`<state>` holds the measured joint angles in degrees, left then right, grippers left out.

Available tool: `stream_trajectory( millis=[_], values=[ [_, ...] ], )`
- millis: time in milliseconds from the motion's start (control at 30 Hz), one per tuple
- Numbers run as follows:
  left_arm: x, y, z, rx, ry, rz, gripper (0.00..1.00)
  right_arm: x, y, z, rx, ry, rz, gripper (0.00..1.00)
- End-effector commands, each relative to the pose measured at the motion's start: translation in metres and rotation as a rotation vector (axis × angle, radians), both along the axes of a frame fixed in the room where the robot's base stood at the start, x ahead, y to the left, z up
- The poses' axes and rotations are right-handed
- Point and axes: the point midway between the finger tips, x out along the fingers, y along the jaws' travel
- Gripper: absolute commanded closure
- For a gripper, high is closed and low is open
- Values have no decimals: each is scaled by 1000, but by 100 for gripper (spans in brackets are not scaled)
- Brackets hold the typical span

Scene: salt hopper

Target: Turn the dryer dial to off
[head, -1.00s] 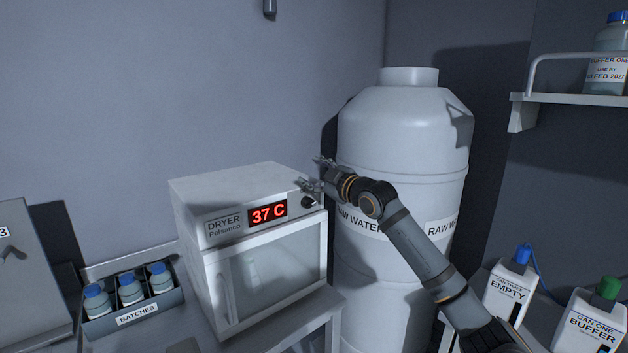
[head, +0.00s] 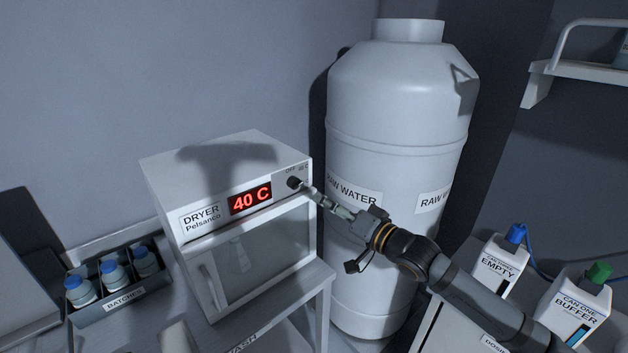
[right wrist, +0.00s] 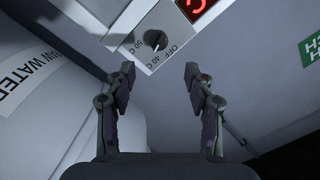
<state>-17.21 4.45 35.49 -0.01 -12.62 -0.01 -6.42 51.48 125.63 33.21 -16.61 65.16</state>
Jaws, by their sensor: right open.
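The white dryer (head: 225,200) stands on a bench and its red display (head: 250,200) reads 40 C. Its small black dial (head: 294,182) is at the upper right of the front panel. My right gripper (head: 306,189) is in front of the panel at the dial. In the right wrist view its open fingers (right wrist: 159,76) are apart, with nothing between them, and the dial lies just beyond the tips. My left gripper is not seen.
A large white raw water tank (head: 395,120) stands right beside the dryer. A batches tray (head: 125,298) with blue-capped bottles is at the left. An empty can (head: 495,268) and a buffer can (head: 577,305) stand at the right.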

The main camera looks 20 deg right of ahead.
Motion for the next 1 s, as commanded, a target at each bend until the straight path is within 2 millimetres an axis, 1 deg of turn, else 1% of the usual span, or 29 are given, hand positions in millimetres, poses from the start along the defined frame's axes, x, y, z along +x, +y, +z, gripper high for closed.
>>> stream_trajectory(
  millis=[33, 133, 233, 333, 400, 567, 700, 800, 1000],
  values=[
    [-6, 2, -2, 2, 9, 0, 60, 1, -1, -1, 1, -1, -3, 46],
    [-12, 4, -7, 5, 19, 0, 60, 6, -2, -2, 3, -3, -13, 46],
    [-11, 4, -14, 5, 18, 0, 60, 16, 0, -3, 8, -4, -20, 46],
    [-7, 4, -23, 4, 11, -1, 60, 26, 10, -2, 10, -6, -1, 46],
    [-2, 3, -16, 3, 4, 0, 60, 36, 12, 2, 8, -4, -7, 46],
    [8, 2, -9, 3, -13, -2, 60, 59, 23, 4, 8, -3, -3, 46],
    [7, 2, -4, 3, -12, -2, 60, 79, 32, 4, 3, -2, -1, 46],
    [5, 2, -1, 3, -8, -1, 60, 91, 36, 3, 0, -2, -3, 46],
    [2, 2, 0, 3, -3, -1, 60, 98, 39, 0, -5, -1, -1, 46]
  ],
)
